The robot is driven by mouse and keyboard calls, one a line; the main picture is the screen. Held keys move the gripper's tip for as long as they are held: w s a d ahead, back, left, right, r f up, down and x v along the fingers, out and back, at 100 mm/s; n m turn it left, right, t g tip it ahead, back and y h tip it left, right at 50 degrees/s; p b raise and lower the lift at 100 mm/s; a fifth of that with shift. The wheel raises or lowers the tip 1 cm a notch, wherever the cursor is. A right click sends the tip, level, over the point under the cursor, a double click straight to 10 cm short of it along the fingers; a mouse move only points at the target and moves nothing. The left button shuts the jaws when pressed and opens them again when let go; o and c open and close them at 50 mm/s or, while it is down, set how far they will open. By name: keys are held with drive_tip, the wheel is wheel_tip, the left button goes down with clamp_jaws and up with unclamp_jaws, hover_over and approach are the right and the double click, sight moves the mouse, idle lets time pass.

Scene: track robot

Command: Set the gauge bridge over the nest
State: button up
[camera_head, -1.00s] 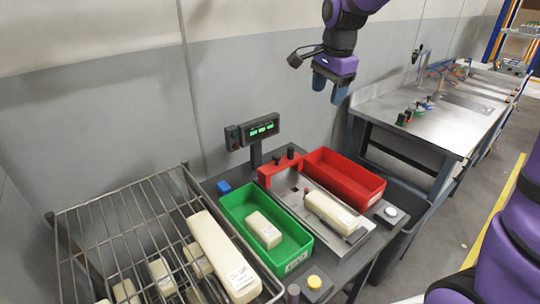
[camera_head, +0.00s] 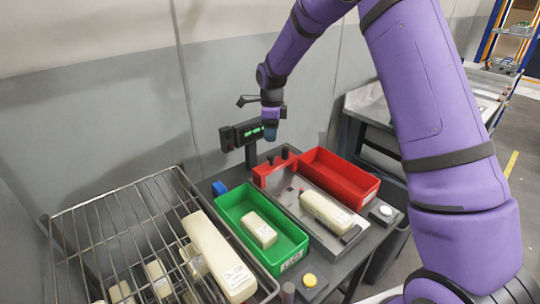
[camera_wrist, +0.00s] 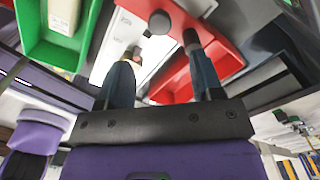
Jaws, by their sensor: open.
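The red gauge bridge (camera_head: 268,176) with two dark knobs on top stands across the back end of a grey metal plate, the nest (camera_head: 287,200). A cream block with a label (camera_head: 325,212) lies on the front part of this plate. My gripper (camera_head: 271,136) hangs open and empty above and behind the bridge, near the display. In the wrist view my two fingers (camera_wrist: 160,65) are spread apart, with a round dark knob (camera_wrist: 160,22) ahead of them. The fingers partly hide the red parts below.
A green bin (camera_head: 233,208) with a cream block stands left of the plate, a red bin (camera_head: 340,180) right of it. The display (camera_head: 240,134) stands on a post behind. A wire rack (camera_head: 110,225) with several cream blocks fills the left front.

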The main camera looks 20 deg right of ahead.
sight(272, 155)
wheel_tip(272, 155, down, 10)
drive_tip(key=shift+r, duration=0.2)
idle(0.3)
clamp_jaws()
